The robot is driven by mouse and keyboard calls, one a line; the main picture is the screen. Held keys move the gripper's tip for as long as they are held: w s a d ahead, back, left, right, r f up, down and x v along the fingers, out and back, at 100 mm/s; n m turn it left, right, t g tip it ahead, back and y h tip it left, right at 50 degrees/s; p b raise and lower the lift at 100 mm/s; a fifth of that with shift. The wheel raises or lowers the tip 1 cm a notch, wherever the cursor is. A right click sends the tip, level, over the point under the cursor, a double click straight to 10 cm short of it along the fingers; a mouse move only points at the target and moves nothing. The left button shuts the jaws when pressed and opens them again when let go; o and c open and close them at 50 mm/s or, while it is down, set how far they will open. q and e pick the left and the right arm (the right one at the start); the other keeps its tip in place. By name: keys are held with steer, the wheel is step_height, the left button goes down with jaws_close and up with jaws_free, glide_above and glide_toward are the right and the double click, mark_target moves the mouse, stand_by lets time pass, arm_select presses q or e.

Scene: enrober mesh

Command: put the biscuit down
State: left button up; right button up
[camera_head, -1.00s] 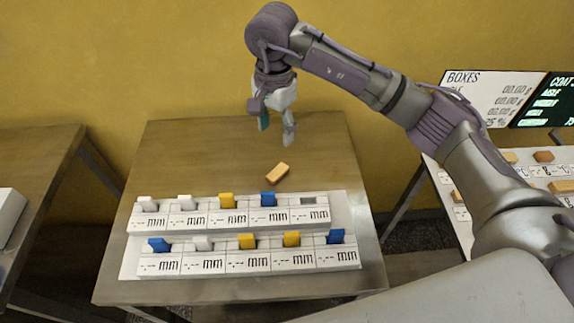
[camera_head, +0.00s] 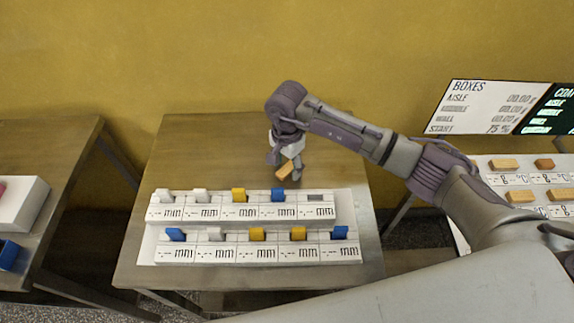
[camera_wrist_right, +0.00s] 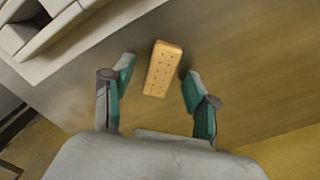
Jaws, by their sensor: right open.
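The biscuit (camera_head: 285,170) is a golden oblong on the wooden table, just behind the back row of the white rack. In the right wrist view the biscuit (camera_wrist_right: 163,68) shows small dots on its top. My right gripper (camera_head: 287,173) is over the biscuit in the head view. In the right wrist view my right gripper (camera_wrist_right: 158,79) is open, with a teal-padded finger on each side of the biscuit and a gap on both sides. My left gripper is in neither view.
The white rack (camera_head: 147,245) holds white, yellow and blue pieces in two rows of labelled slots. More biscuits (camera_head: 503,163) lie on a white surface at the right, under the signboards (camera_head: 489,106). Another table (camera_head: 55,160) stands at the left. The table's back left is clear.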

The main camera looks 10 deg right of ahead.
steer(key=shift+f, duration=0.2)
steer(key=c, duration=0.9)
steer(key=shift+c, duration=0.2)
steer(key=shift+r, duration=0.15)
